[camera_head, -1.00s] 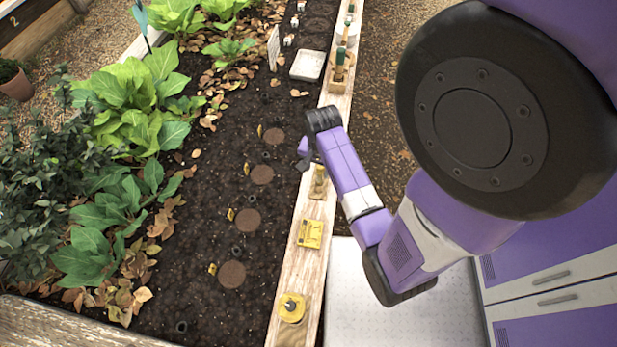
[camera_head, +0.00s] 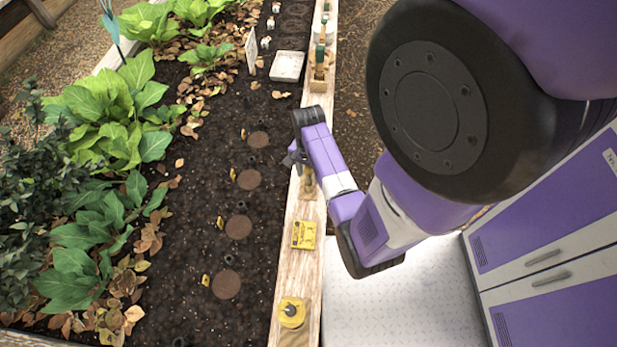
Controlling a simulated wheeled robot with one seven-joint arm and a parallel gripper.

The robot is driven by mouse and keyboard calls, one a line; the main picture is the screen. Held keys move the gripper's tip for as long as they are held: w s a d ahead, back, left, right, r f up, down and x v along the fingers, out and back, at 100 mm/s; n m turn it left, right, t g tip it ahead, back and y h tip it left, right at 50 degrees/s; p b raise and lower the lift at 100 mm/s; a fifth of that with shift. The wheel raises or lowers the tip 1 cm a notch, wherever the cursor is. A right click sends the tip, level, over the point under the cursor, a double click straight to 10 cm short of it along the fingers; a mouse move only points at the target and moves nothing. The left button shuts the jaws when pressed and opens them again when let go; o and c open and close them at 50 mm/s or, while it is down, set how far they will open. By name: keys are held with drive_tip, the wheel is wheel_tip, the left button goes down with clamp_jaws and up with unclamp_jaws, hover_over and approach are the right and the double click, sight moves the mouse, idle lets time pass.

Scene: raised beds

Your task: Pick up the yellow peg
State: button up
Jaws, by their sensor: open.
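Several small yellow markers stand in the soil beside brown discs, such as a yellow marker (camera_head: 233,174) left of a brown disc (camera_head: 249,180). I cannot tell whether one of these is the yellow peg. A small tan, yellowish piece (camera_head: 308,186) sits on the bed's wooden rim, partly hidden by my arm; its shape is unclear. My gripper (camera_head: 291,159) is open, pointing down over the inner edge of the rim, up and left of that piece. Its fingers are small and dark here, and I see nothing between them.
The wooden rim (camera_head: 283,270) also bears a yellow box (camera_head: 304,235) and a yellow round thing with a dark knob (camera_head: 291,312). Farther along are a white tray (camera_head: 287,66) and wooden-handled tools (camera_head: 320,62). Leafy plants (camera_head: 107,130) fill the left side.

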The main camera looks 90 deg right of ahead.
drive_tip(key=shift+f, duration=0.1)
drive_tip(key=shift+c, duration=0.3)
clamp_jaws()
